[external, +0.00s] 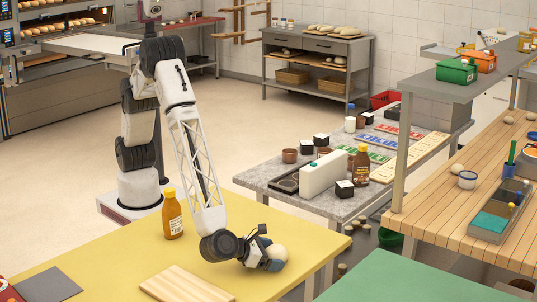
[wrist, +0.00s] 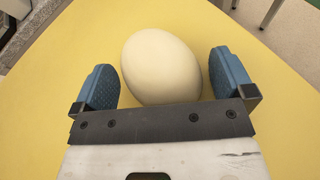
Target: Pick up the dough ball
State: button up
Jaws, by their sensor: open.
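The dough ball (wrist: 161,66) is a smooth, cream-coloured round on the yellow table (external: 115,232). It also shows in the external view (external: 277,252), partly hidden by my gripper (external: 272,263). In the wrist view my gripper (wrist: 165,80) is open, with one blue finger pad on each side of the dough ball. The dough ball lies between the fingers, close in front of the dark palm bar.
An orange-brown bottle (external: 173,214) stands on the yellow table beside my arm. A wooden board (external: 186,285) lies near the front edge, left of my gripper. A dark grey mat (external: 47,287) lies further left. A grey counter (external: 330,200) with bottles and boxes stands behind.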

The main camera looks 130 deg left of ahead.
aim_at(271, 249)
jog(key=c, duration=1)
jog(key=shift+r, duration=0.15)
jog(key=shift+r, duration=4.9)
